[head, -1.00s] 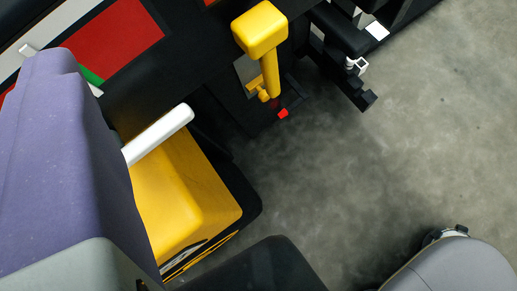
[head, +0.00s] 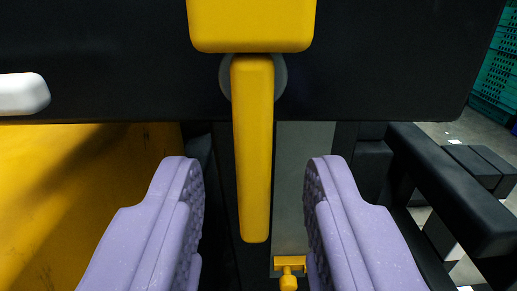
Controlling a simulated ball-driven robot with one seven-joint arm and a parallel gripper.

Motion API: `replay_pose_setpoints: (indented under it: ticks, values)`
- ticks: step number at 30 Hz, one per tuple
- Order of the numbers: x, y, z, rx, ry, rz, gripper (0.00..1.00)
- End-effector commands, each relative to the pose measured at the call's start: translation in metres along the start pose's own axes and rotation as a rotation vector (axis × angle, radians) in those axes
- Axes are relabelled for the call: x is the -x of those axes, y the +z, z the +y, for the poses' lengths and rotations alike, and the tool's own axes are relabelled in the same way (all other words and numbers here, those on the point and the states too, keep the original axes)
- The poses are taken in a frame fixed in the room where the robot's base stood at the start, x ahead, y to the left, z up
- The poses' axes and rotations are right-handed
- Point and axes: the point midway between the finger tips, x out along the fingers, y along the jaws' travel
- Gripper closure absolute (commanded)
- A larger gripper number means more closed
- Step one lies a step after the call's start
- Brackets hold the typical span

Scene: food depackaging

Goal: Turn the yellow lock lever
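The yellow lock lever (head: 253,150) hangs straight down from a round grey mount on a black panel, below a large yellow block (head: 252,22). My gripper (head: 254,165) is open. Its two purple padded fingers stand left and right of the lever, with a gap on each side. The lever's lower end lies between the fingers in the picture. Nothing is held. I cannot tell how far the fingertips are from the lever in depth.
A small yellow fitting (head: 289,268) sits low by the right finger on a grey strip. A white handle (head: 22,94) and a yellow surface (head: 80,190) are at left. Black frame bars (head: 455,190) stand at right. A green crate (head: 497,75) is at the far right.

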Motion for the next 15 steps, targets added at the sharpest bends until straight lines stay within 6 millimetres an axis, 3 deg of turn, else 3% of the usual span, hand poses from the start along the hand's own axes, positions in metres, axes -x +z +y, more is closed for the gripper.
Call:
replay_pose_setpoints:
  ticks: [8,13,15]
  values:
    - [-0.0033,-0.0006,0.0002,0.000,0.000,0.000,0.62]
    - [-0.0031,-0.0005,0.0001,0.000,0.000,0.000,0.98]
    - [-0.0031,-0.0005,0.0001,0.000,0.000,0.000,1.00]
